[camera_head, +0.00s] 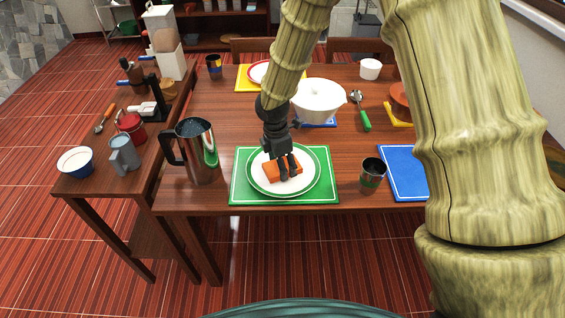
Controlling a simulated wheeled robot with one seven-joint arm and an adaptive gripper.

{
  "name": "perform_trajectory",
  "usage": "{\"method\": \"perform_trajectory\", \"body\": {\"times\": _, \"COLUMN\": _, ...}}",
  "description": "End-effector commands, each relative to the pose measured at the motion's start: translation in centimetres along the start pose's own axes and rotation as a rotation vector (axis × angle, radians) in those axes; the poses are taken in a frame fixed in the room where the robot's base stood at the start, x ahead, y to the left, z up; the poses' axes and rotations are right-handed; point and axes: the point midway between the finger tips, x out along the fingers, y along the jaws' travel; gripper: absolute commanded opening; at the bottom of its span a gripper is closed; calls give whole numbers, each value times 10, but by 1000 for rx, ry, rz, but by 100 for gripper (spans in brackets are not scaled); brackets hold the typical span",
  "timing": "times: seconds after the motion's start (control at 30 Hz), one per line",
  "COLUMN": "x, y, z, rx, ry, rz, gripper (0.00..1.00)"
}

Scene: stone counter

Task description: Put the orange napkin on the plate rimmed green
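The orange napkin (271,173) is a small folded orange block over the middle of the white plate with a green rim (307,186). The plate lies on a green placemat (330,196) near the table's front edge. My gripper (288,172) points down over the plate, its dark fingers at the napkin and covering part of it. The orange shows on both sides of the fingers. I cannot tell whether the fingers are closed on it, or whether the napkin rests on the plate or is slightly above it.
A metal pitcher (204,150) stands left of the plate and a metal cup (372,176) right of it. A blue placemat (400,172) lies to the right, partly hidden by my arm. A side table (97,183) holds several items.

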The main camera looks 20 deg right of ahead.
Motion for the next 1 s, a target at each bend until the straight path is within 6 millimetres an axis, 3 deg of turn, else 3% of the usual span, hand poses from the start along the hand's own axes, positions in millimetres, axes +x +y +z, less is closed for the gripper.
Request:
{"method": "perform_trajectory", "body": {"times": 0.27, "x": 3, "y": 0, "z": 0, "rx": 0, "ry": 0, "rz": -1, "gripper": 50}}
{"method": "perform_trajectory", "body": {"times": 0.3, "x": 3, "y": 0, "z": 0, "rx": 0, "ry": 0, "rz": -1, "gripper": 72}}
{"method": "perform_trajectory", "body": {"times": 0.4, "x": 3, "y": 0, "z": 0, "rx": 1, "ry": 0, "rz": -1, "gripper": 88}}
{"method": "perform_trajectory", "body": {"times": 0.77, "x": 1, "y": 0, "z": 0, "rx": 1, "ry": 0, "rz": 0, "gripper": 88}}
{"method": "perform_trajectory", "body": {"times": 1.0, "x": -19, "y": 0, "z": 1, "rx": 2, "ry": 0, "rz": 2, "gripper": 88}}
